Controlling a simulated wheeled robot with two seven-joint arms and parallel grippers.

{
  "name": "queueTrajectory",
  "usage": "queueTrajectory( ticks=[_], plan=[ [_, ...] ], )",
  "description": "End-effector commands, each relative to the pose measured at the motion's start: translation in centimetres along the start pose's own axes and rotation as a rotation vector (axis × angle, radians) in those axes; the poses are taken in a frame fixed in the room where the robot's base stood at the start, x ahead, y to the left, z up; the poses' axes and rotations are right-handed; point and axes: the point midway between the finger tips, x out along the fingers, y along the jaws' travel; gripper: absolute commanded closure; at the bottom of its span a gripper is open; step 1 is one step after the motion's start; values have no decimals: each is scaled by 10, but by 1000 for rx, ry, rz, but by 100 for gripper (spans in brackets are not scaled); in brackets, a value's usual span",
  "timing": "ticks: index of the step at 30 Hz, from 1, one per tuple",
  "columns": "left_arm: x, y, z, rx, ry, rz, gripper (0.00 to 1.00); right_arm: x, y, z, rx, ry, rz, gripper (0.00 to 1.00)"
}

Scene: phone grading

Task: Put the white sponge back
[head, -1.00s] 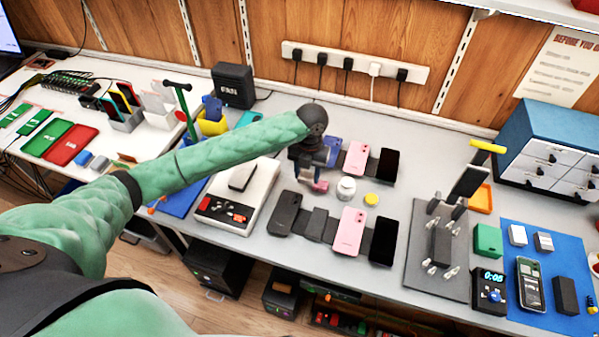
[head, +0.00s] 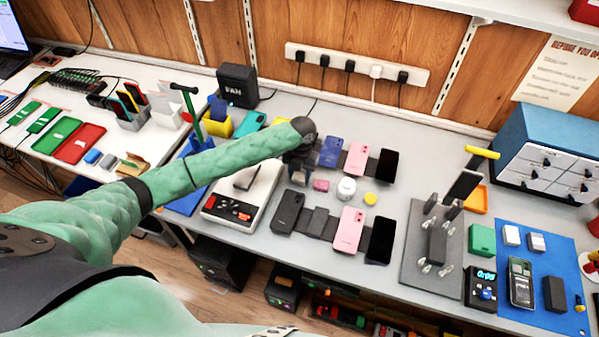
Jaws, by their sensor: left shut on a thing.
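My left gripper (head: 297,180) is over the middle of the bench, left of a small pink block (head: 321,185) and a white jar (head: 346,188). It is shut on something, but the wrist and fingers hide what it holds. I cannot make out a white sponge for certain. Two small pale blocks (head: 511,235) lie on the blue mat (head: 522,292) at the right; I cannot tell if either is a sponge. My right gripper is not in view.
Phones stand in two rows beside the gripper: a blue one (head: 331,150) behind, a pink one (head: 348,229) in front. A white device (head: 217,205) is left of them. A grey fixture plate (head: 412,265) is at right. Bare bench lies between the phones and the plate.

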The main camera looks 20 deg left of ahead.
Motion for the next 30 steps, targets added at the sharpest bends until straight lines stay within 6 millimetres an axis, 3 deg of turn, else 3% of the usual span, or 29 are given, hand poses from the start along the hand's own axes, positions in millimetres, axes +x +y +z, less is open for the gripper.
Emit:
queueTrajectory(
  ticks=[10, 11, 14, 27, 28, 30],
  plan=[
    [4, 0, 0, 0, 0, 0, 74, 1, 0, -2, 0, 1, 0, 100],
    [3, 0, 0, 0, 0, 0, 52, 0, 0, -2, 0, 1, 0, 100],
    [3, 0, 0, 0, 0, 0, 34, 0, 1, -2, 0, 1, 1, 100],
    [-6, 0, 1, 0, -2, -1, 34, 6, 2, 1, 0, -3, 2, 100],
    [-9, 0, 1, 0, -3, -1, 34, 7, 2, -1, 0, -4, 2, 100],
    [-19, 0, 2, 1, -4, 0, 34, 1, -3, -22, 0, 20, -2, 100]
  ],
)
